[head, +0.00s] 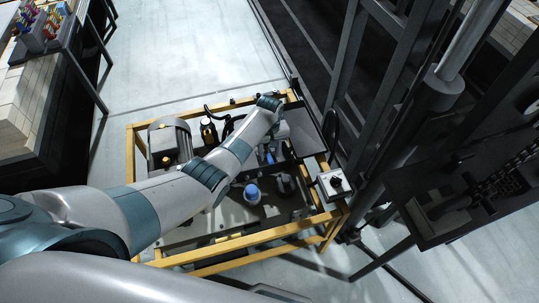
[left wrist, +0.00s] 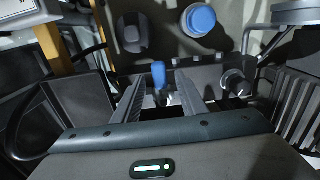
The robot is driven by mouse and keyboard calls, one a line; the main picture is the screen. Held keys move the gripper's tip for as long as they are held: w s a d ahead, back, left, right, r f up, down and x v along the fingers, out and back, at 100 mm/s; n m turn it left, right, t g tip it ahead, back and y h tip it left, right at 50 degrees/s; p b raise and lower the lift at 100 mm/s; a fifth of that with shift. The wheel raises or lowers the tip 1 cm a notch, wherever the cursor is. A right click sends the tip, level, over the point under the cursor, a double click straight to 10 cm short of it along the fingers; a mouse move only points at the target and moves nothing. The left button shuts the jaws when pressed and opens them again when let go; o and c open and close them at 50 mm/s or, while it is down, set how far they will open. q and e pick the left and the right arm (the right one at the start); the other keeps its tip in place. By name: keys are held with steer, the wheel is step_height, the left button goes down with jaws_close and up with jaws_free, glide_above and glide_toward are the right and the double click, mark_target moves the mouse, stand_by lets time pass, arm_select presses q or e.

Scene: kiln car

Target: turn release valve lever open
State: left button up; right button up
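The release valve lever has a blue handle (left wrist: 158,74), upright in the left wrist view. A small blue patch that looks like the same handle (head: 269,156) shows in the head view below my left wrist. My left gripper (left wrist: 160,84) is open, with one finger on each side of the blue handle and gaps on both sides. The handle is near the fingertips; I cannot tell its exact depth between them. The valve body below it is partly hidden by the fingers. My right gripper is not in view.
A round blue cap (head: 252,191) stands near the lever, also seen in the left wrist view (left wrist: 199,20). A yellow frame (head: 130,160) surrounds the unit, with a motor (head: 170,142) at left and a switch box (head: 334,184) at right. Dark steel posts stand to the right.

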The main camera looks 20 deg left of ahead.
arm_select(q)
steer(key=shift+f, duration=0.7)
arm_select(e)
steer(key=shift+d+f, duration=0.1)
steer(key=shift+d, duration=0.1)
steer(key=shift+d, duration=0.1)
arm_select(q)
jaws_close()
